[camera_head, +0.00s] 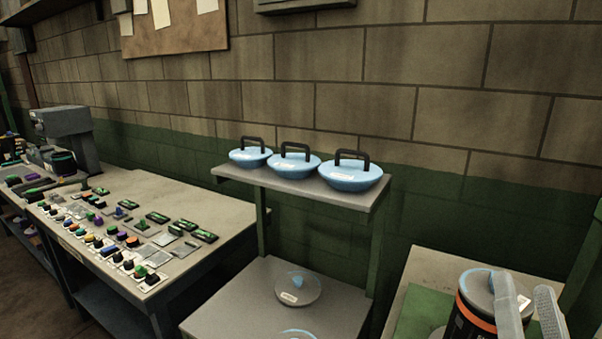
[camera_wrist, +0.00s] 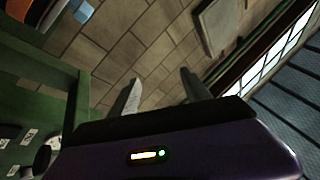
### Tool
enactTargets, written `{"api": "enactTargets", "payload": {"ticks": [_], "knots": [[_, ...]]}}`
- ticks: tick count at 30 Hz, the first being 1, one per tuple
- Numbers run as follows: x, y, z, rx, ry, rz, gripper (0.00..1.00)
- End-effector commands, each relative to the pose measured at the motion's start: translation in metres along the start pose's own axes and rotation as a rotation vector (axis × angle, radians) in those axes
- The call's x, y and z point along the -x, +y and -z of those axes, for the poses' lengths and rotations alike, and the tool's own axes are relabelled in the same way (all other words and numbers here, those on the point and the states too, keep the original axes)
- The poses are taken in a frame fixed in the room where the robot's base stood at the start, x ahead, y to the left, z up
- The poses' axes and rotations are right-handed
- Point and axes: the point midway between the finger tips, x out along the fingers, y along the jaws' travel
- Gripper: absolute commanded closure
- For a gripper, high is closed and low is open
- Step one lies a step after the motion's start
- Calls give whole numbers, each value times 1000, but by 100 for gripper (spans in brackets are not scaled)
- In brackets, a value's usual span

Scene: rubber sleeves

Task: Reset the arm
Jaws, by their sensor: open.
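My gripper (camera_head: 522,285) shows at the lower right of the head view as two pale grey fingers, spread apart with nothing between them. The fingers overlap the view of a dark canister (camera_head: 480,318) with an orange band and a grey-blue top. I cannot tell whether they touch it. In the wrist view my gripper (camera_wrist: 160,76) also has its two fingers apart and empty, with the block wall behind them. The rest of my arm is out of the head view.
A stand with an upper shelf (camera_head: 275,186) holds three blue lidded discs (camera_head: 351,172) with black handles. Its lower surface (camera_head: 240,305) carries grey discs. A workbench (camera_head: 205,192) with several small parts is at left. A green-topped table (camera_head: 425,283) is at right.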

Motion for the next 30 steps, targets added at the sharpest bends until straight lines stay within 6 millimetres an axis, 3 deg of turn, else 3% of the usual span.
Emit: {"api": "enactTargets", "payload": {"ticks": [3,12,24,30], "knots": [[47,3,-21,43,-68,-40,44],[162,4,-51,188,-277,-52,44],[318,10,-63,339,-684,76,44],[366,12,-61,355,-822,141,44]]}}
